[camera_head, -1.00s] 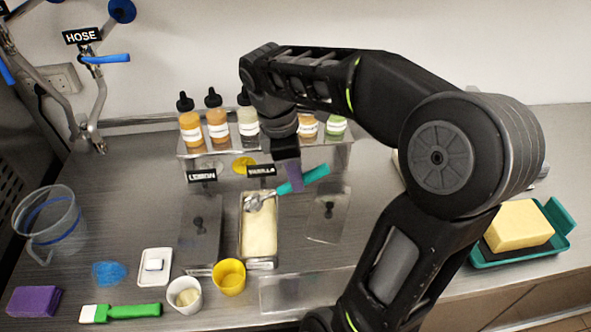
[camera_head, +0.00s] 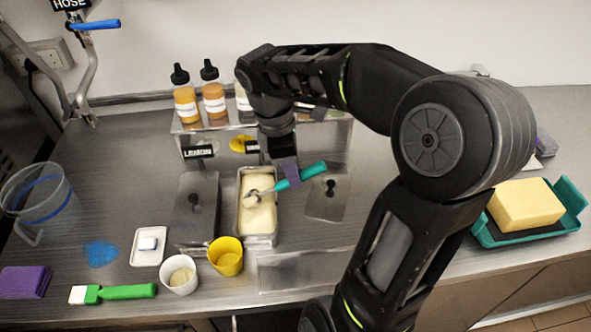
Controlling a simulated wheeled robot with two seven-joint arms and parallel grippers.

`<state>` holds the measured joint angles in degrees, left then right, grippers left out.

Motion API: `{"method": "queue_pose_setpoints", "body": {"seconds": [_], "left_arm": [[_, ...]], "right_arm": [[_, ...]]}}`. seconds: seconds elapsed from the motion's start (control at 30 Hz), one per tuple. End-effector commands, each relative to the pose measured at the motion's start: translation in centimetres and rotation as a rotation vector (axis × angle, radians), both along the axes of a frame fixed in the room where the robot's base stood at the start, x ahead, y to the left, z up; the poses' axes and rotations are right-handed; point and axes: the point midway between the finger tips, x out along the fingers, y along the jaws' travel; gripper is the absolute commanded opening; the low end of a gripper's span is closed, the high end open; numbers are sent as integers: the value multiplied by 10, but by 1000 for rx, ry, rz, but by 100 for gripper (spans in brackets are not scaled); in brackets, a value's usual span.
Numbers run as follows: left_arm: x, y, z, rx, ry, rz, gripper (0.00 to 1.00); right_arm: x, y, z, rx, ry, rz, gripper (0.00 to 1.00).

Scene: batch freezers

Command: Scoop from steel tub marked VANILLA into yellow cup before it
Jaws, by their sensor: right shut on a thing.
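The open steel tub (camera_head: 242,222) holds pale ice cream (camera_head: 258,216). The VANILLA sign (camera_head: 251,146) behind it is mostly hidden by my right wrist. My right gripper (camera_head: 286,172) is shut on the teal handle of a scoop (camera_head: 311,171). The scoop's metal bowl (camera_head: 252,196) is over the tub, at the ice cream's surface; I cannot tell how deep it sits. The yellow cup (camera_head: 226,257) stands upright just in front of the tub, to its left, and looks empty. My left gripper is out of view.
A white cup (camera_head: 180,275) with pale content stands left of the yellow cup. Lidded tubs flank the open tub: left lid (camera_head: 195,208), right lid (camera_head: 327,195). Bottles (camera_head: 213,97) stand behind. A green-handled brush (camera_head: 126,292) lies front left; a teal tray (camera_head: 505,236) holds a yellow block.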

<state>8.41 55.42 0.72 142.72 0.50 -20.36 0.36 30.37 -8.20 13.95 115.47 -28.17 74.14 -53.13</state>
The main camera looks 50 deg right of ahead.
Motion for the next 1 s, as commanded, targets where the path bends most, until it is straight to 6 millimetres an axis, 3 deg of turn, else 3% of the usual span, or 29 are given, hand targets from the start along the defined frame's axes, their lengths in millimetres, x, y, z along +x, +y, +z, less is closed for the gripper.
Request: {"method": "queue_pose_setpoints", "body": {"seconds": [0.13, 0.67, 1.0], "left_arm": [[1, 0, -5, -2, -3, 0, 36], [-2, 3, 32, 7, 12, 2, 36], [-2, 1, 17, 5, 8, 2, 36]], "right_arm": [[-6, -6, -7, 67, -66, -6, 0], [-6, -7, 38, 71, -71, -1, 0], [-20, -21, 34, 282, -273, -4, 0]]}}
